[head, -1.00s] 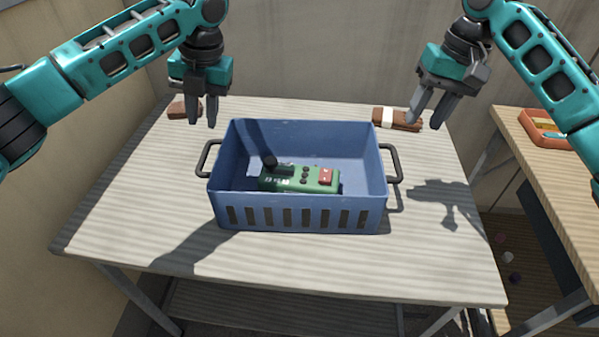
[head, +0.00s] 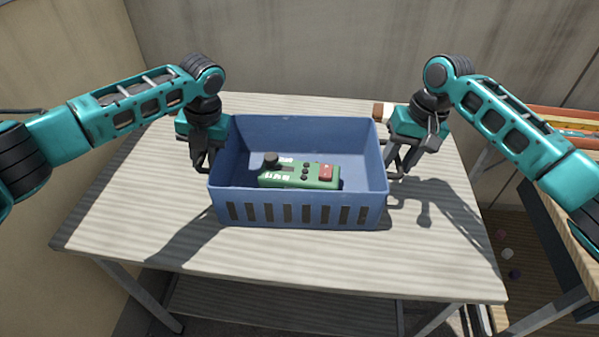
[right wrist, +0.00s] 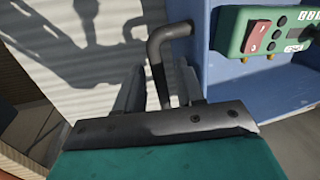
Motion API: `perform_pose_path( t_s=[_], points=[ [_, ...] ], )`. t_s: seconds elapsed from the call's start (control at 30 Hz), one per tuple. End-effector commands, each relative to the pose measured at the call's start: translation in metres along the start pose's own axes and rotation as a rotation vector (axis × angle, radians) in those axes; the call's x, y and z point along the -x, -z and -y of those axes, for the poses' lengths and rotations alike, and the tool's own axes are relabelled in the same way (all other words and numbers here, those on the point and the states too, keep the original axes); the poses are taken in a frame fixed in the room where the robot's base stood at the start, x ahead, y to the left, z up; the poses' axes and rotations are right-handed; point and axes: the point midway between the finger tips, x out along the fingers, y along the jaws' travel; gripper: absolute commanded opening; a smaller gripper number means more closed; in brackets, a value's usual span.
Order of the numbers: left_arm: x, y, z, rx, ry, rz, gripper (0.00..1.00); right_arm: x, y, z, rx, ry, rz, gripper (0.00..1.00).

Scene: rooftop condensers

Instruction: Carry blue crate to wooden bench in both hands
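The blue crate (head: 300,212) stands upright on a grey slatted table (head: 260,258). A green box with a red switch and black knobs (head: 300,177) lies in it. My left gripper (head: 203,160) is down at the crate's left handle, which it hides; the gap between its fingers is unclear. My right gripper (head: 398,168) is at the right handle. In the right wrist view its open fingers (right wrist: 160,90) stand either side of the dark handle bar (right wrist: 158,52), with gaps showing. The wooden bench (head: 558,212) is at the right, partly hidden by my right arm.
A brown and white item (head: 383,111) lies on the table behind my right gripper. A wall stands behind the table. The table's front strip is clear. Small objects (head: 507,253) lie low between table and bench.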

Motion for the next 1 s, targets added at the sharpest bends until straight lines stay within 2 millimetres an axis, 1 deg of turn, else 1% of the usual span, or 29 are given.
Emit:
perform_pose_path(
  t_s=[0.1,0.37,0.63,0.77,1.0],
  points=[
    [-0.0036,-0.0001,0.0,0.0,0.0,0.0,0.26,-0.0042,-0.0003,0.0,0.0,-0.001,0.001,0.38],
    [-0.004,-0.0001,0.0001,0.0,0.0,0.0,0.26,-0.0046,-0.0003,0.0001,0.0,0.0,0.001,0.38],
    [-0.0038,-0.0001,0.0,0.0,0.0,0.0,0.0,-0.0043,-0.0003,0.0001,0.0,0.0,0.001,0.12],
    [-0.0037,-0.0001,-0.0001,0.0,0.0,0.0,0.0,-0.0042,-0.0003,0.0001,0.0,0.0,0.001,0.0],
    [-0.0035,-0.0002,-0.0003,0.0,0.0,0.0,0.0,-0.004,-0.0002,-0.0001,0.0,0.0,0.001,0.0]
  ],
)
